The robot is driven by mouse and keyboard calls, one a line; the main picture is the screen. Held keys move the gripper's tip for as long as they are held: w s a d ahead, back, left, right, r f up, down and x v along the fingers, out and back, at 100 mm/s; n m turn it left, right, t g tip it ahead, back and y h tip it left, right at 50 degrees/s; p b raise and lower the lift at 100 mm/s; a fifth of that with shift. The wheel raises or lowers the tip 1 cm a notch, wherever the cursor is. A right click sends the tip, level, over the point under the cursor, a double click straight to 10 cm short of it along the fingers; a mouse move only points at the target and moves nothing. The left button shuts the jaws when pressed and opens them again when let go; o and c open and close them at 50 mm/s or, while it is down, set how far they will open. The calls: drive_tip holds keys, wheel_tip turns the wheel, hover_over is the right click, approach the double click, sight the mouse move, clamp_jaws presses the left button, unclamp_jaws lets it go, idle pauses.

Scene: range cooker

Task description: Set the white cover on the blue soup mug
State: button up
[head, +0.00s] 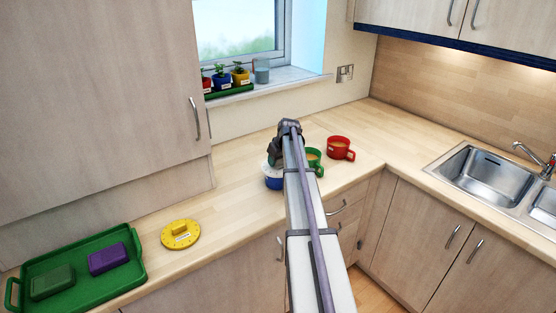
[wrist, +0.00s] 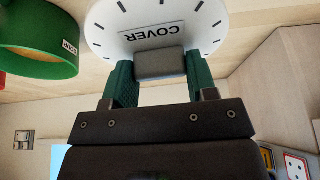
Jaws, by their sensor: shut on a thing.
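The white cover (wrist: 155,22) is a round disc with dark marks round its rim and a "COVER" label. My gripper (wrist: 160,75) is shut on its grey handle, one green finger on each side. In the head view the white cover (head: 265,165) shows at the left of my arm, right above the blue soup mug (head: 273,183). My arm hides part of both. I cannot tell whether the cover touches the mug's rim. The blue mug is not visible in the wrist view.
A green soup mug (head: 314,158) stands close to the right of my arm, and it also shows in the wrist view (wrist: 40,65). A red mug (head: 340,148) is further right. A yellow cover (head: 180,235) and a green tray (head: 75,268) with two blocks lie left.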

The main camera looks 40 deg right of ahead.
drive_tip(key=shift+f+b, duration=0.5)
drive_tip(key=shift+f, duration=0.05)
drive_tip(key=o, duration=0.6)
drive_tip(key=shift+o, duration=0.2)
drive_tip(key=shift+r, duration=0.1)
drive_tip(key=p+v, duration=1)
drive_tip(key=shift+r, duration=0.4)
drive_tip(key=shift+s, duration=0.15)
